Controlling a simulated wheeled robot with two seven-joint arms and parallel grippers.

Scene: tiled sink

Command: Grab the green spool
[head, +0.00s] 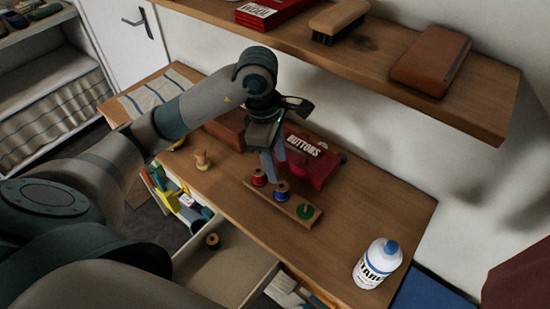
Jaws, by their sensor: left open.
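A wooden rack (254,189) lies on the table and bears a red spool (259,179), a blue spool (282,192) and, at its right end, a flat green disc (305,211) with a thin peg. I cannot make out a spool body on that disc. A small wooden spool (212,240) stands in the open drawer; its thread colour is hard to tell. My left gripper (273,168) is open, pointing down above the rack's left end near the red and blue spools; contact cannot be told. My right gripper is not in view.
A red BUTTONS box (312,164) stands behind the rack. A white bottle with a blue cap (377,265) is at the table's right front. The open drawer (238,269) juts out in front. A shelf (405,95) overhangs the back.

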